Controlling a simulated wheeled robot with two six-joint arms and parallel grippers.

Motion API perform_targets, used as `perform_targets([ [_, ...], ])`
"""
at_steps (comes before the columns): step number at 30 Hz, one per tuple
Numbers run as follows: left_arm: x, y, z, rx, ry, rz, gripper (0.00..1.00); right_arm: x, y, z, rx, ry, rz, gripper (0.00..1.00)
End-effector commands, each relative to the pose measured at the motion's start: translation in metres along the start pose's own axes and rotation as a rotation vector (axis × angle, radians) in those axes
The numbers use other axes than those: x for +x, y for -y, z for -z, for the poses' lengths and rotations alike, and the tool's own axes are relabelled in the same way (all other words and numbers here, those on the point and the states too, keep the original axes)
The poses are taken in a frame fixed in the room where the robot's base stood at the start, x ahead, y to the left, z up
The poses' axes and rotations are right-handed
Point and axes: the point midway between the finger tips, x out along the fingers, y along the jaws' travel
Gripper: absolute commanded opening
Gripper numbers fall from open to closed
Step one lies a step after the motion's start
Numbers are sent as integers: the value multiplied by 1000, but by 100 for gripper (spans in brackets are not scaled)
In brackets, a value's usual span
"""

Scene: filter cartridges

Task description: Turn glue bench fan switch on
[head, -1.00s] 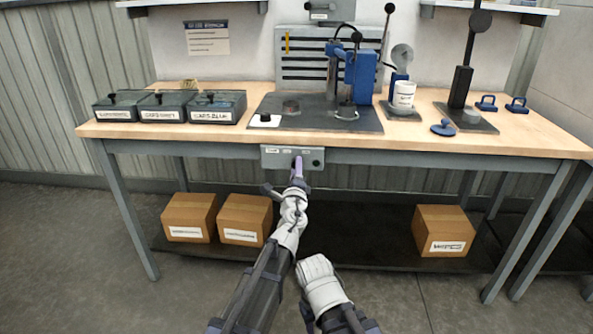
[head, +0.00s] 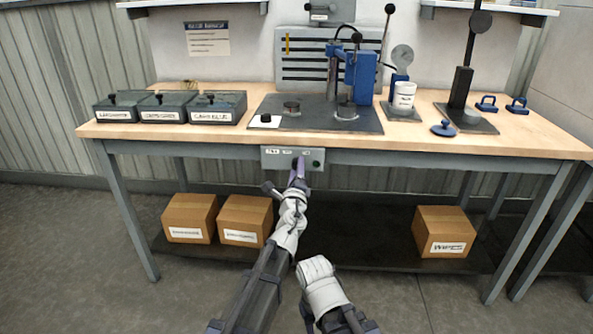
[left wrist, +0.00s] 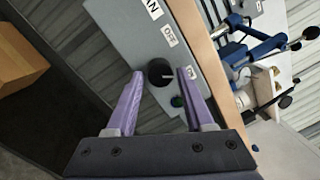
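The fan switch is a black round knob (left wrist: 160,72) on a grey panel (left wrist: 120,28) with labels that read as FAN, OFF and, less clearly, ON. Its white pointer mark points right in the left wrist view, toward the ON label (left wrist: 193,73). A small dark green lamp (left wrist: 178,101) sits beside it. In the head view the panel (head: 270,158) hangs under the bench's front edge. My left gripper (left wrist: 162,73) is open, its two purple fingers on either side of the knob, with narrow gaps visible. It also shows in the head view (head: 299,165).
The bench top (head: 420,150) holds a blue press (head: 360,75) on a dark plate, several lidded dark boxes (head: 212,108) and a white cup (head: 404,95). Cardboard boxes (head: 245,220) stand on the lower shelf. The space in front of the bench is free except for my arms.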

Motion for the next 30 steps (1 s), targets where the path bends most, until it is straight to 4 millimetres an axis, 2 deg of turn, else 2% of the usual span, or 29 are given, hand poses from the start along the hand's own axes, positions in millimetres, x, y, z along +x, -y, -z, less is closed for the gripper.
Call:
perform_targets([
  [1, 0, 0, 0, -1, 0, 0, 60, 0, 0, 0, 0, 0, 0, 50],
  [4, 0, 0, 0, -1, 1, 0, 70, 0, 0, 0, 0, 0, 0, 50],
  [11, 0, 0, -1, -1, 2, 0, 70, 0, 0, 0, 0, 0, 0, 50],
  [16, -8, 0, -1, -2, 2, 0, 70, 1, 0, 0, 0, 0, 0, 50],
  [30, -75, -1, 0, -2, 1, 0, 70, 8, 1, 1, -2, -1, 1, 50],
])
